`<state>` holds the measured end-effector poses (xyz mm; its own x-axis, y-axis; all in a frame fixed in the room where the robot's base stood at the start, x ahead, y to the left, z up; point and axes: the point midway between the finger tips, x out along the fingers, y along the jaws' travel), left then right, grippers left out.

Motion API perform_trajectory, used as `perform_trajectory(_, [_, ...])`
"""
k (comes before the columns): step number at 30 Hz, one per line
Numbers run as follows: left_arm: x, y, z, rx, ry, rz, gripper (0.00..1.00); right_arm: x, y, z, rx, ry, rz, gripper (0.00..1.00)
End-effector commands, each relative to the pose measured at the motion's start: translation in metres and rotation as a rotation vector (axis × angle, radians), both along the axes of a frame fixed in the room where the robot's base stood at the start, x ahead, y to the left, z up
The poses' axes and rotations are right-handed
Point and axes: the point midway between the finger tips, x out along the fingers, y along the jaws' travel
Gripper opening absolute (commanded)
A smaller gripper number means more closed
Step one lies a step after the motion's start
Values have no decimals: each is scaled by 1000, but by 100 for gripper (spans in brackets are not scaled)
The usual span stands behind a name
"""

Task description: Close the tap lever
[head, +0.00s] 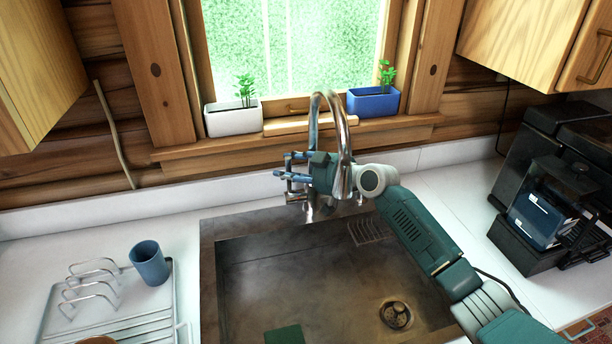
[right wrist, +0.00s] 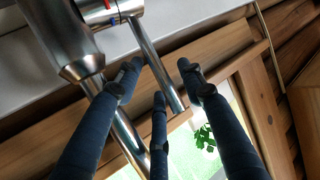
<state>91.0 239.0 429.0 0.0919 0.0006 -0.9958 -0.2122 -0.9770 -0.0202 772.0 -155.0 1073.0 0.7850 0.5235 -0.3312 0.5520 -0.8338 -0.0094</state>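The chrome tap with its tall curved spout (head: 345,130) stands at the back of the sink. In the right wrist view, the tap body (right wrist: 75,45) is at upper left with a small red and blue mark. Its thin rod lever (right wrist: 158,65) slants down from the body. My right gripper (head: 285,172) is at the tap, fingers pointing left, and partly hides it. In the wrist view, the right gripper's dark blue fingers (right wrist: 158,72) are spread, with the lever between them. I cannot tell whether any finger touches it. My left gripper is not in view.
A sink (head: 290,265) lies below my right arm. A white planter (head: 233,119) and a blue planter (head: 373,103) stand on the windowsill. A dish rack (head: 130,318) and blue cup (head: 149,264) are at left. A black machine (head: 545,215) stands at right.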

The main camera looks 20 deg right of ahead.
Motion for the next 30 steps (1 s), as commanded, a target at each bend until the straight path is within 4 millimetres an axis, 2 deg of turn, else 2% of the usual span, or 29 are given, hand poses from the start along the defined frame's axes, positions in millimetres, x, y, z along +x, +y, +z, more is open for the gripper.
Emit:
perform_trajectory(4, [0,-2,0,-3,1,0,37,-19,-14,7,-3,-1,-1,39])
perform_trajectory(12, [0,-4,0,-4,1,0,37,-74,-49,5,-5,4,1,39])
perform_trajectory(18, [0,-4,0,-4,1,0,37,-104,-70,6,-2,3,-1,39])
perform_trajectory(24, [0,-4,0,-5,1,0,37,-117,-79,7,-1,2,0,39])
perform_trajectory(30, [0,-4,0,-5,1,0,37,-119,-79,8,-1,1,0,39])
